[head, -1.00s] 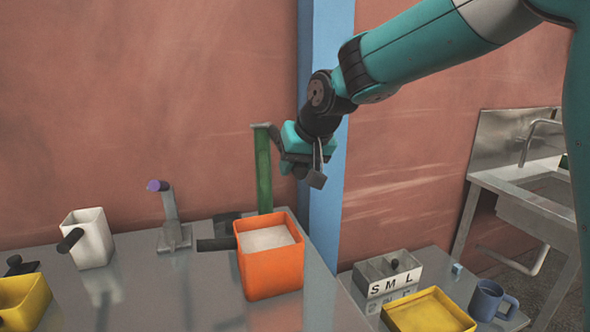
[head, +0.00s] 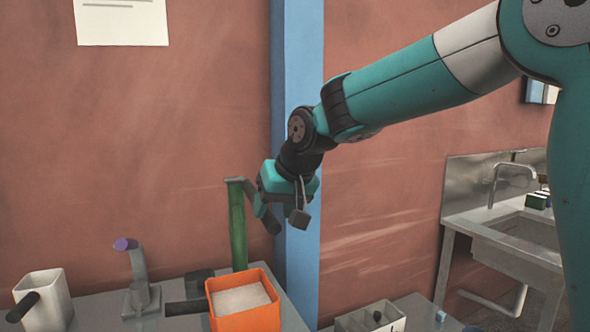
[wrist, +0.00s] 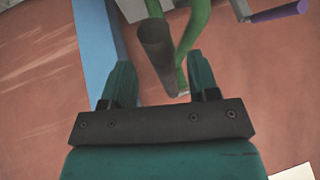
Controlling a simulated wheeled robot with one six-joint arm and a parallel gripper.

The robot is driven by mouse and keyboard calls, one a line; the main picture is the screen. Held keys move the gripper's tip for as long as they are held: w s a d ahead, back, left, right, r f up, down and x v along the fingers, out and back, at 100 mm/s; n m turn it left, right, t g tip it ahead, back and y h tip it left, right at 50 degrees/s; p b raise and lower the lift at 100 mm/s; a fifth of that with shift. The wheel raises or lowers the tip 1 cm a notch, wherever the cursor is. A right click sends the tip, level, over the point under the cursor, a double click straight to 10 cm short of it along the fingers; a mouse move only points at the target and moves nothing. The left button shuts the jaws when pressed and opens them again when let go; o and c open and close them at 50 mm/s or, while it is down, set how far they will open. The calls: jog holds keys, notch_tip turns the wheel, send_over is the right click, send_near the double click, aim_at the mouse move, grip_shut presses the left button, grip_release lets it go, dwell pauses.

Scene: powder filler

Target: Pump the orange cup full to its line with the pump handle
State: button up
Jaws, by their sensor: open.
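The orange cup (head: 246,316) stands on the metal table near the green pump post, with pale powder (head: 240,298) inside. I cannot make out its line. The green post (head: 238,228) rises behind the cup, with a grey link at its top. The dark pump handle (head: 268,220) hangs from that link at a slant. My gripper (head: 272,203) is open beside the handle, high above and right of the cup. In the wrist view the handle (wrist: 158,48) shows between my open fingers (wrist: 162,82); I cannot tell whether they touch it. The green post (wrist: 194,30) is just beyond.
A purple-tipped lever (head: 138,270) stands on the table left of the post. A white cup (head: 48,300) with a dark handle is at far left. A partitioned box (head: 360,320) sits lower right. A sink (head: 515,235) is at the right.

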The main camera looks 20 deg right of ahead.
jog(key=v, duration=1.3)
jog(key=shift+r, duration=0.15)
